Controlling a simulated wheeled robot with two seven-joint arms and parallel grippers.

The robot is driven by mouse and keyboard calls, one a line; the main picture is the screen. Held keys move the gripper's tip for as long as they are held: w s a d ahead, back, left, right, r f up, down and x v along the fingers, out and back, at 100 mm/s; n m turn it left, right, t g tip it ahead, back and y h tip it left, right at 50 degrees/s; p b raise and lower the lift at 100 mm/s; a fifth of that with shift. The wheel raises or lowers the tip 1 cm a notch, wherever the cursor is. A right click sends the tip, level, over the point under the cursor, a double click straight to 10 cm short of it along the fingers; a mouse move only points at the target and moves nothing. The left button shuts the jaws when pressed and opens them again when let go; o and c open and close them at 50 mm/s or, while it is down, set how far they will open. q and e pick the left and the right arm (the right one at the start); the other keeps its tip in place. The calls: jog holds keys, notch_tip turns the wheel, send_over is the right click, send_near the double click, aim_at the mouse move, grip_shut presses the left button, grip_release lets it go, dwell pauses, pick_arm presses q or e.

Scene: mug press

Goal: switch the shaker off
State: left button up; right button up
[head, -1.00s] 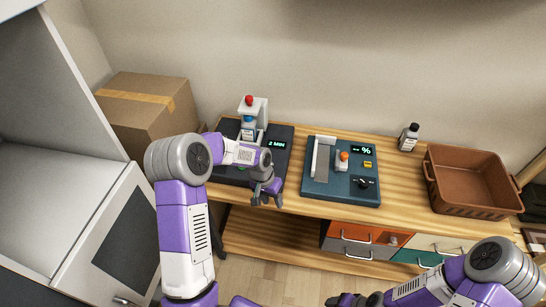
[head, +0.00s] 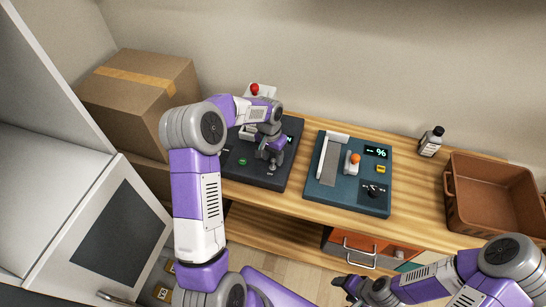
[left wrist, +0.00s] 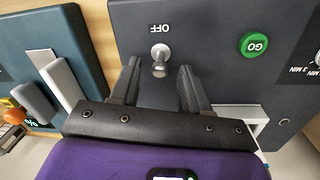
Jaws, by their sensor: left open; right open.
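The shaker is the dark grey machine (head: 231,170) on the wooden bench, left of the teal machine; it also fills much of the left wrist view (left wrist: 207,25). A silver toggle switch (left wrist: 160,58) labelled OFF stands on its panel, beside a green GO button (left wrist: 254,44). My left gripper (head: 268,161) is over the front right of the shaker. In the left wrist view the open fingers (left wrist: 158,72) point at the toggle, one on each side of it, with no clear contact. My right gripper (head: 345,290) is low at the front, away from the bench top.
A teal machine (head: 318,200) with a dial and orange knob stands right of the shaker. A cardboard box (head: 125,100) is at the left. Bare wood lies between teal machine and bin.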

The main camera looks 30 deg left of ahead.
aim_at(273, 165)
pick_arm(q)
jog(key=shift+f, duration=0.25)
jog(key=shift+c, duration=0.3)
grip_shut()
jog(key=s+t+b, duration=0.1)
jog(key=t+b, duration=0.1)
jog(key=b, duration=0.3)
jog(key=s+t+y+b, duration=0.1)
jog(key=t+b, duration=0.1)
jog(key=b, duration=0.4)
jog(key=t+b, duration=0.2)
jog(key=b, duration=0.3)
jog(key=shift+s+d+f+t+y+b, duration=0.3)
jog(key=shift+s+d+b, duration=0.1)
jog(key=shift+s+r+t+b, duration=0.1)
jog(key=shift+t+b, duration=0.2)
jog(key=shift+b, duration=0.65)
